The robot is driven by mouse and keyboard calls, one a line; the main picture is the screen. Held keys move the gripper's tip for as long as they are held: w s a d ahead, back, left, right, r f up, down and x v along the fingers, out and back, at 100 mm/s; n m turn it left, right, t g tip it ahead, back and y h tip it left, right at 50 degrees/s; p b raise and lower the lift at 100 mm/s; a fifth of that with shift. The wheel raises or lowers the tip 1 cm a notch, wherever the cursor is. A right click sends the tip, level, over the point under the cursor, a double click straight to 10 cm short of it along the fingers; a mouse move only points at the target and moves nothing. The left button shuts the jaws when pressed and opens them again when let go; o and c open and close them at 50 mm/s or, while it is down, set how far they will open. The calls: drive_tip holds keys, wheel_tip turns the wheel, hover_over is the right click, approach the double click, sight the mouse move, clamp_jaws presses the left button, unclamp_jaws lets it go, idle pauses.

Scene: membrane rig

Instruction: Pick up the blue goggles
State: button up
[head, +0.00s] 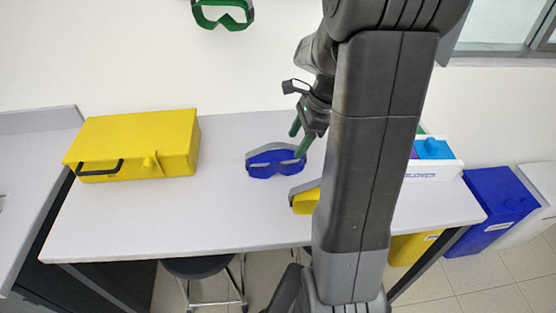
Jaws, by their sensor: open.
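The blue goggles (265,160) lie on the white table (225,215), near its middle and toward the back. My gripper (300,141) has green fingertips and is open and empty. In the picture it appears over the right end of the goggles. I cannot tell from this one view how far above them it is. My dark arm hides the part of the table right of the goggles.
A yellow box (140,140) with a black handle is on the table's left. A yellow object (303,201) lies partly behind my arm. A white glove box (433,170) stands at right. Green goggles (222,14) are on the wall. A stool (203,268) is under the front edge.

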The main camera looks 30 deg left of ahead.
sight(291, 153)
drive_tip(key=x, duration=0.8)
drive_tip(key=shift+s+d+f+p, duration=0.1)
drive_tip(key=shift+d+f+p, duration=0.05)
drive_tip(key=shift+p, duration=0.15)
drive_tip(key=c, duration=1.1)
wheel_tip(291, 153, up, 10)
drive_tip(key=shift+f, duration=0.1)
wheel_tip(291, 153, up, 9)
drive_tip(key=p, duration=0.7)
drive_tip(key=shift+f+p, duration=0.2)
drive_tip(key=shift+p, duration=0.2)
